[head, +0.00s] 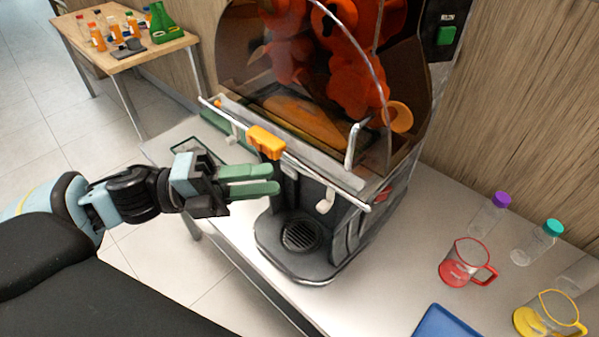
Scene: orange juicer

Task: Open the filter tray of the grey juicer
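The grey juicer (349,228) stands on the white counter, with orange parts inside behind a clear curved cover (235,50). Its filter tray (320,171) runs along the front under the cover, with a metal bar (318,176) before it and an orange handle (266,142) on the bar. The tray appears to be in place in the body. My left gripper (278,179) is in front of the juicer, just below the orange handle and apart from it as far as I can see. Its green fingers lie close together with a narrow gap, and nothing shows between them. My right gripper is not in view.
A red-rimmed jug (466,262), a yellow-rimmed jug (548,316), capped bottles (488,214) and a blue tray (445,323) stand on the counter at right. A wooden table (120,58) with bottles and a green crate (164,24) is at upper left.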

